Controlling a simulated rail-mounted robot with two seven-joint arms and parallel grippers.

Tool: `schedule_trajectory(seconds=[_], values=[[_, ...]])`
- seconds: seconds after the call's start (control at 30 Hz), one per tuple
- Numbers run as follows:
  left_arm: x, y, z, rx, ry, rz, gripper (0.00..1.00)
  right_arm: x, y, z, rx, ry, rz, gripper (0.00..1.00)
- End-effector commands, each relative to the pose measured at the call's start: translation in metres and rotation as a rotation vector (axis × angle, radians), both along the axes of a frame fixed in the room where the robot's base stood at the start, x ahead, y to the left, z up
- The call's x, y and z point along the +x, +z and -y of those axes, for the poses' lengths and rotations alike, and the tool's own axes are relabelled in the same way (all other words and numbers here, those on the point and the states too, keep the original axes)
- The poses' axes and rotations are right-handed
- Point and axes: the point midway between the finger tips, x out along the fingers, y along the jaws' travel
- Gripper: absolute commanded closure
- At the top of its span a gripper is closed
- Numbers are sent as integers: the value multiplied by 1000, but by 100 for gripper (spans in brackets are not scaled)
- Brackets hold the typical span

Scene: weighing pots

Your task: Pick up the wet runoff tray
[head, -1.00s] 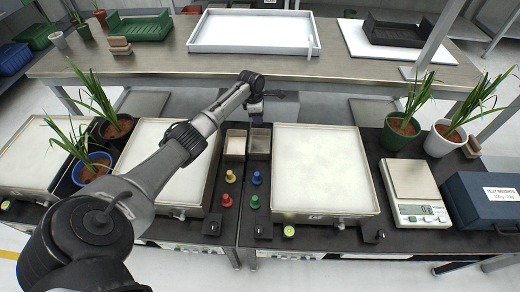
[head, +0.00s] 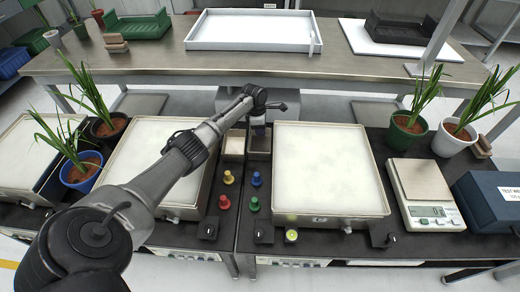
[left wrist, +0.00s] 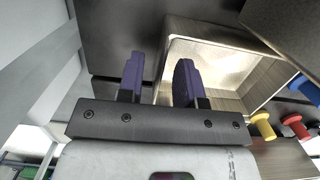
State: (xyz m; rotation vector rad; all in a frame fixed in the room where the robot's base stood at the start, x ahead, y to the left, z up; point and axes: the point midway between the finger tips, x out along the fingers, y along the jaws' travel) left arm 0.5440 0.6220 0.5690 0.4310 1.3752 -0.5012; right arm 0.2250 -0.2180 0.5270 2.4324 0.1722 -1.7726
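Two small open trays stand side by side in the gap between the large basins. The left one (head: 235,146) has a pale inside. The right one (head: 259,153) looks darker; wetness cannot be told for certain. My left gripper (head: 258,130) is over the far end of the right one in the head view, hiding part of it. In the left wrist view the purple fingers (left wrist: 160,78) are open and empty. A small tray with a shiny, bright inside (left wrist: 225,60) lies under them, its near wall line seen between the fingers. Contact cannot be told. My right gripper is out of view.
Yellow (head: 229,177), red (head: 224,202), blue (head: 256,179) and green (head: 254,204) knobs stand in front of the small trays. A white-filled basin (head: 330,170) flanks them on the right, another (head: 150,150) on the left. A scale (head: 430,210) stands further right.

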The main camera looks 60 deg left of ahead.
Motion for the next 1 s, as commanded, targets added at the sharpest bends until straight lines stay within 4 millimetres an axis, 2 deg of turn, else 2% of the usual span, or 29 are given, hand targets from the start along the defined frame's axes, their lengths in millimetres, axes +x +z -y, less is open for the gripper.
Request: schedule_trajectory(seconds=[0.23, 0.57, 1.0], values=[[0, -1, 0, 0, 0, 1, 68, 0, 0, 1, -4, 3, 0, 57], [0, -1, 0, -1, 0, 1, 100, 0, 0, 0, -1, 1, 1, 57], [1, 0, 0, 0, 0, 2, 100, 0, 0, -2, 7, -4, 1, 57]])
